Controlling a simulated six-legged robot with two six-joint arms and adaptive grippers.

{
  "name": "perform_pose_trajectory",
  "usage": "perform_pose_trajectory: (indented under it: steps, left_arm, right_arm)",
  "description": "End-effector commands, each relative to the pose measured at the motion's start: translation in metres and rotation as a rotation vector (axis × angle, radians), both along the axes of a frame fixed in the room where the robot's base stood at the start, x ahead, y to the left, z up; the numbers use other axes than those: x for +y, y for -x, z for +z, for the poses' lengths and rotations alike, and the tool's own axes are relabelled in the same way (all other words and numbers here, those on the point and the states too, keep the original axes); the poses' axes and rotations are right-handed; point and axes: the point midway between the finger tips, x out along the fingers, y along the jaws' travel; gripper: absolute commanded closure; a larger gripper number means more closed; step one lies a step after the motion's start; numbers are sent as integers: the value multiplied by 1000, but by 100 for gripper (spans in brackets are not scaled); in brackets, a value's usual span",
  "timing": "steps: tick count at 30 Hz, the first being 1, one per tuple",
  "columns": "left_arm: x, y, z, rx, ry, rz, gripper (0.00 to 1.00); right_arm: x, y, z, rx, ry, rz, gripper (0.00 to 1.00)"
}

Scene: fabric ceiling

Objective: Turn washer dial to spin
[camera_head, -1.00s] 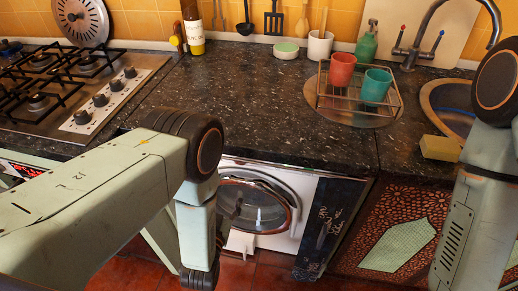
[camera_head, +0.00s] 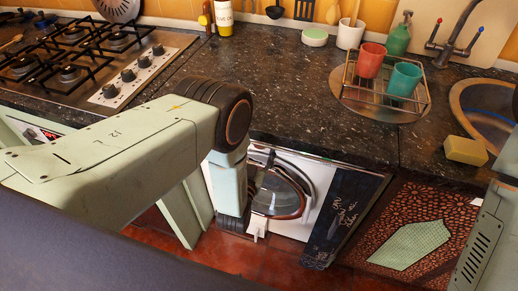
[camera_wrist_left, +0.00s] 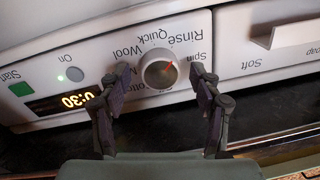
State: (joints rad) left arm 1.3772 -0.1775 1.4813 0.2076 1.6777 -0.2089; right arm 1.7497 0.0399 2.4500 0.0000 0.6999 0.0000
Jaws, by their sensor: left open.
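The washer (camera_head: 312,205) is under the dark counter, its round door visible in the head view. In the left wrist view its white panel appears upside down, with a round dial (camera_wrist_left: 159,71). The dial's red mark points up and right in that view, between the Rinse and Spin labels. My left gripper (camera_wrist_left: 157,84) is open, its two dark fingers on either side of the dial; I cannot tell whether they touch it. My right gripper is not in view.
The panel also has a lit 0:30 display (camera_wrist_left: 75,101), a green Start button (camera_wrist_left: 21,88) and a drawer handle (camera_wrist_left: 285,33). On the counter are a hob (camera_head: 95,60), a wire rack (camera_head: 388,88) with two cups, and a yellow sponge (camera_head: 465,150).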

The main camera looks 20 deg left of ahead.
Motion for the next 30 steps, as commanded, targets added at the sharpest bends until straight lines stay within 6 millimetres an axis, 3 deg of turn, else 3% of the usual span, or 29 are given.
perform_pose_trajectory:
  steps: [5,24,30]
  left_arm:
    - [-2,-1,0,0,0,-2,36]
    - [-2,-1,0,1,0,-2,89]
    - [-2,-1,-1,2,-12,-2,91]
  right_arm:
    - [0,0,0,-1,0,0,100]
    - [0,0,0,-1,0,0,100]
    - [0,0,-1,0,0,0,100]
